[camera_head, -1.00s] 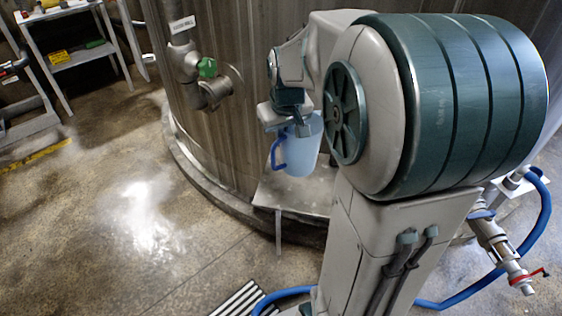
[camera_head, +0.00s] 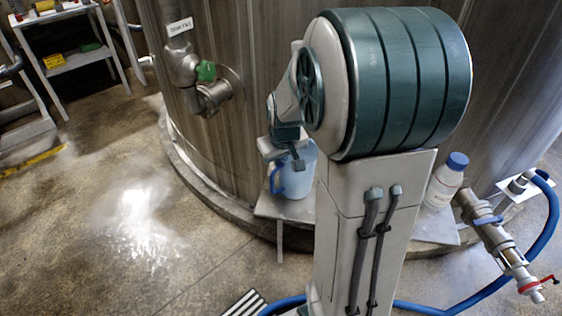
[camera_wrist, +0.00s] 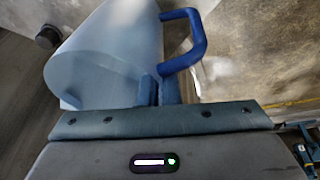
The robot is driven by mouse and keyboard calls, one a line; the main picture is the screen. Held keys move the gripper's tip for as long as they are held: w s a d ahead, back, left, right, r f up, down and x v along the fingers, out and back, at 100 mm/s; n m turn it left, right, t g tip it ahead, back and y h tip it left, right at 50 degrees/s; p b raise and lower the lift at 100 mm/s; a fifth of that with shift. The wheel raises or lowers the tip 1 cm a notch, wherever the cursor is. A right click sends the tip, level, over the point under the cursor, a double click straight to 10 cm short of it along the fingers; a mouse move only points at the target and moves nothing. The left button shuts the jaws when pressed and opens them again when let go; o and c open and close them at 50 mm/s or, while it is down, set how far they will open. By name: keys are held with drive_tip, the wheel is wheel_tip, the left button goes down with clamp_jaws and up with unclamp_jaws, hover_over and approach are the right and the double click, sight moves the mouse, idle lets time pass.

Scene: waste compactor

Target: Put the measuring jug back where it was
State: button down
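The measuring jug (camera_head: 298,178) is translucent light blue with a blue handle. It is upright at the left end of a low metal stand (camera_head: 266,208), beside the tank. I cannot tell whether its base touches the stand or hangs just above. My gripper (camera_head: 290,158) is at the jug's upper left edge, near the handle. In the wrist view, the jug (camera_wrist: 105,60) fills the upper left, with its handle to the right. The fingers (camera_wrist: 159,91) are close together at the jug's wall near the handle, shut on it. My arm hides part of the jug's right side.
A white bottle with a blue cap (camera_head: 443,180) stands on the stand's right part, past my arm. A pipe with a green-handled valve (camera_head: 207,80) sticks out from the large tank (camera_head: 235,150). A blue hose (camera_head: 470,296) lies at lower right. Floor at left is clear.

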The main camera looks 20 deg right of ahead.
drive_tip(key=shift+f, duration=0.1)
drive_tip(key=c, duration=1.6)
unclamp_jaws()
drive_tip(key=d+p+v, duration=0.1)
drive_tip(key=p+v, duration=0.1)
drive_tip(key=v, duration=1)
drive_tip(key=shift+g+y, duration=0.4)
drive_tip(key=shift+g, duration=0.4)
drive_tip(key=s+a+f, duration=0.1)
drive_tip(key=s+a, duration=0.2)
drive_tip(key=s, duration=0.1)
drive_tip(key=s+a+f, duration=0.1)
drive_tip(key=s+a, duration=0.2)
drive_tip(key=s, duration=0.2)
drive_tip(key=s+a+f, duration=0.2)
drive_tip(key=s+a, duration=0.1)
drive_tip(key=s, duration=0.2)
drive_tip(key=shift+s+a, duration=0.2)
drive_tip(key=shift+a, duration=0.05)
drive_tip(key=shift+r, duration=0.15)
